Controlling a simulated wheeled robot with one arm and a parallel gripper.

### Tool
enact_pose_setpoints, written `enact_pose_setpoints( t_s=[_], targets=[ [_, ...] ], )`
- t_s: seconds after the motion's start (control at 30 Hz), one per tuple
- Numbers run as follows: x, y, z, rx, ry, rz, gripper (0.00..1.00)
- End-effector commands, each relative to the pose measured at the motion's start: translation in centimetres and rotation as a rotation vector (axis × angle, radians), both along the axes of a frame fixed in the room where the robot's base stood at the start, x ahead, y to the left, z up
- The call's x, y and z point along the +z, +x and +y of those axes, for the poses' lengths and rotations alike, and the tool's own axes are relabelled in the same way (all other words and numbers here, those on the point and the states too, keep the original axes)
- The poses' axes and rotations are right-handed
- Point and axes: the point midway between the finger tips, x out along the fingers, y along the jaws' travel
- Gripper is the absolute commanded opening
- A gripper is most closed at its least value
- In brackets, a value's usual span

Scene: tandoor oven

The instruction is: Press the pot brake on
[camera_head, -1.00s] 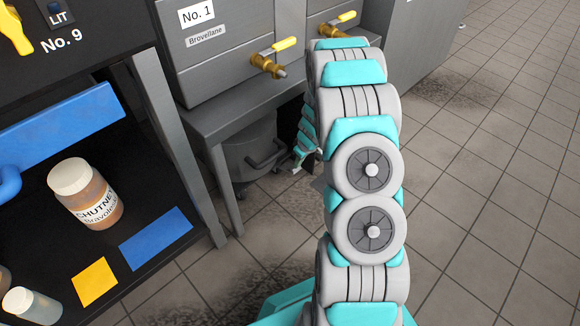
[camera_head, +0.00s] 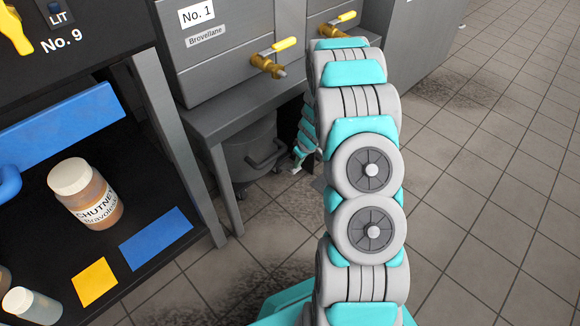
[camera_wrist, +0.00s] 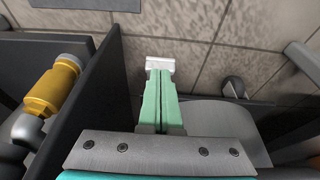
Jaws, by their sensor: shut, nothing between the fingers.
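The pot (camera_head: 244,158) is a dark grey round vessel on castors, with a bar handle (camera_head: 268,160) on its side. It stands on the floor under the grey bench. My gripper (camera_head: 297,169) is low, just right of the pot, partly hidden behind my arm. In the wrist view my gripper's green fingers (camera_wrist: 160,66) are together with pale tips, and nothing is between them. A grey rounded surface, likely the pot (camera_wrist: 215,118), is right of the fingers there, with a dark castor (camera_wrist: 233,87) beyond it. I cannot make out the brake clearly in either view.
The grey bench (camera_head: 205,124) carries the No. 1 unit with a brass tap (camera_head: 268,63); its leg (camera_head: 225,190) stands left of the pot. A black shelf at left holds a chutney jar (camera_head: 86,195). Tiled floor (camera_head: 480,190) is clear at right.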

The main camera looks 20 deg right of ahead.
Motion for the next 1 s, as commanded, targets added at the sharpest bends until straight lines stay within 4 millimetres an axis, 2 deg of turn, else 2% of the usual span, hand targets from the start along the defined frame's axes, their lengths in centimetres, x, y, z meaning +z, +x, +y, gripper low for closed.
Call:
enact_pose_setpoints(
  t_s=[0.57, 1.0],
  targets=[
    [0.0, 0.0, 0.0, 0.0, 0.0, 0.0, 0.0],
    [-1.2, 0.0, 0.0, 0.0, 0.0, -0.001, 0.0]
  ],
)
